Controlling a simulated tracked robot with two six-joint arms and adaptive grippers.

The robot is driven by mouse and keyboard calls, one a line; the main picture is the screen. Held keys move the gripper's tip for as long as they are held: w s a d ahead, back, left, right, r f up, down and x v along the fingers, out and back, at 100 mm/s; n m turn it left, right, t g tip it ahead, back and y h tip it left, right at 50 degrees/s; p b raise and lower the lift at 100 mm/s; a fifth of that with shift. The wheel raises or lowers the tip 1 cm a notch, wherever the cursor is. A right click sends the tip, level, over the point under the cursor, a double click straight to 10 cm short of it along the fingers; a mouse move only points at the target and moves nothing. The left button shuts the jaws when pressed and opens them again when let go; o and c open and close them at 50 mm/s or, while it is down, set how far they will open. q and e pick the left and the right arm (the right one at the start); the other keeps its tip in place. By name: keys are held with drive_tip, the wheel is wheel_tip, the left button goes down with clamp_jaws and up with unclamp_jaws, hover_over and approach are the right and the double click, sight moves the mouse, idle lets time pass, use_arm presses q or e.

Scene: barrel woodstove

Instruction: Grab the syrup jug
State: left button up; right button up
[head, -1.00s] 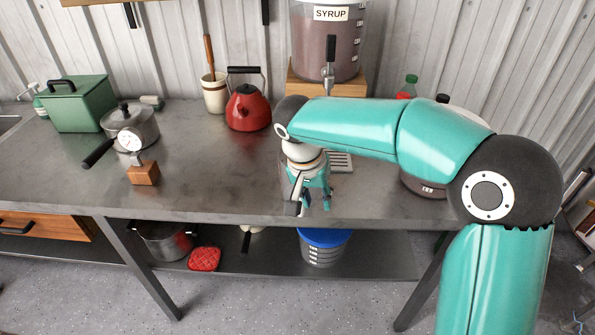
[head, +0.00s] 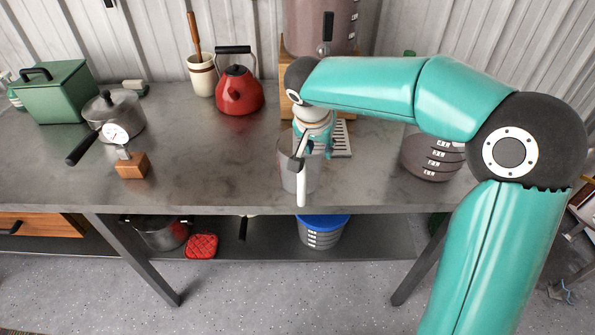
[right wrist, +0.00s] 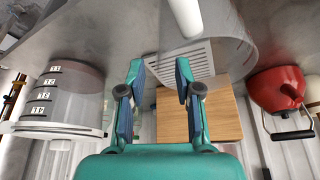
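A grey, see-through jug (head: 289,178) with a white handle (head: 301,188) stands upright near the counter's front edge in the head view. In the right wrist view the white handle (right wrist: 185,14) is at the top, with the jug's curved wall (right wrist: 228,36) around it. My right gripper (head: 327,152) points down at the jug's upper right, partly hidden by my wrist. In the right wrist view its fingers (right wrist: 158,68) are apart with nothing clasped between them. Whether they touch the jug, I cannot tell. My left gripper is not in view.
A syrup dispenser (head: 310,22) stands on a wooden stand at the back, above a slotted drip tray (head: 343,140). A marked container of dark liquid (head: 428,160) is to the right. A red kettle (head: 240,92) stands left.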

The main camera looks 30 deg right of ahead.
sight(319, 158)
drive_tip(key=shift+p+x, duration=0.85)
drive_tip(key=shift+x, duration=2.05)
drive_tip(key=shift+a, duration=0.2)
drive_tip(key=shift+c, duration=0.4)
clamp_jaws()
